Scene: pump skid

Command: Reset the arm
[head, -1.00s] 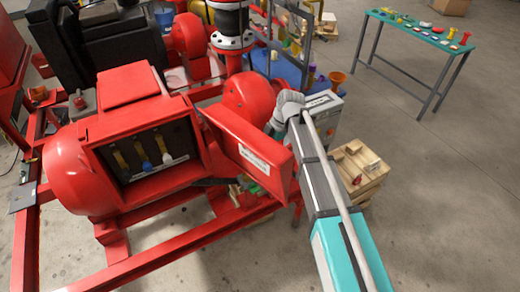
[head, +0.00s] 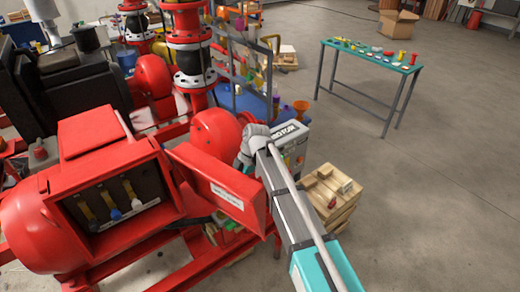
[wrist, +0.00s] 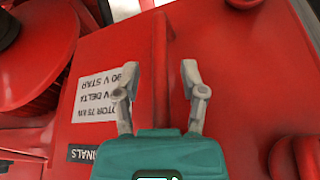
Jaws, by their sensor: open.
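Behind the fingers is a red panel with a white label (wrist: 104,92) about motor voltage. The open terminal box (head: 115,205) on the red motor shows yellow, blue and white leads. Its red door (head: 218,185) stands swung out to the right, beside my arm.
A grey control box (head: 290,145) and a wooden crate stack (head: 328,205) stand close to my arm. A green-topped table (head: 375,55) with small parts stands at the back right. Open floor (head: 440,190) lies to the right.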

